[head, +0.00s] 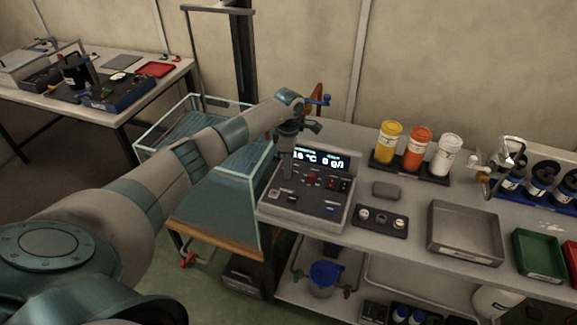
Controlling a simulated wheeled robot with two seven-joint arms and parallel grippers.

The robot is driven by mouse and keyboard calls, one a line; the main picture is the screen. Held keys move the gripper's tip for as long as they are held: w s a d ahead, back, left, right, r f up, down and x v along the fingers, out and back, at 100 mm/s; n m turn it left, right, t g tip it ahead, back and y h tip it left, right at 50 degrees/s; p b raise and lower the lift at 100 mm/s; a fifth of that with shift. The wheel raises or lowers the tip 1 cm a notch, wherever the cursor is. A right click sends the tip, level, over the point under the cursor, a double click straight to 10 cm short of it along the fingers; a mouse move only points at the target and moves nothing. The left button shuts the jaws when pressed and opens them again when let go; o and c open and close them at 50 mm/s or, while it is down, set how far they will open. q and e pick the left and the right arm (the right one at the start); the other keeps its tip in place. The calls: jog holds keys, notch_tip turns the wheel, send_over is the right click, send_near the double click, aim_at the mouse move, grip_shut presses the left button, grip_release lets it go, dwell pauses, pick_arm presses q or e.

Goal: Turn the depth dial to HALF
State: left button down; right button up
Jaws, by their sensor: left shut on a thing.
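The control box (330,216) stands on the bench in the middle of the head view, with a sloped grey face, red and dark controls and a lit display (320,158) that seems to read about 16 °C and 0 g/l. My left gripper (286,172) points down at the upper left of this face, at the display's left end. It is shut on a small control there, apparently the depth dial, which the fingers hide. I cannot read the dial's marks or its setting. My right gripper is out of view.
A glass-walled tank (222,205) stands left of the box under my left arm. Right of it are a small dark tray with knobs (380,222), yellow, orange and white jars (418,147), a grey tray (464,258) and a green bin (538,282).

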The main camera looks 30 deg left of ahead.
pick_arm(q)
jog(key=n+b, duration=0.2)
jog(key=n, duration=0.2)
jog(key=shift+f+b, duration=0.1)
jog(key=shift+b, duration=0.3)
jog(key=n+b, duration=0.2)
jog(key=n, duration=0.3)
jog(key=shift+w+a+n, duration=0.1)
jog(key=shift+n, duration=0.2)
jog(key=n+b, duration=0.1)
jog(key=n, duration=0.3)
jog(key=shift+n, duration=2.2)
jog(key=c, duration=1.5)
grip_release()
jog(key=shift+c, duration=0.2)
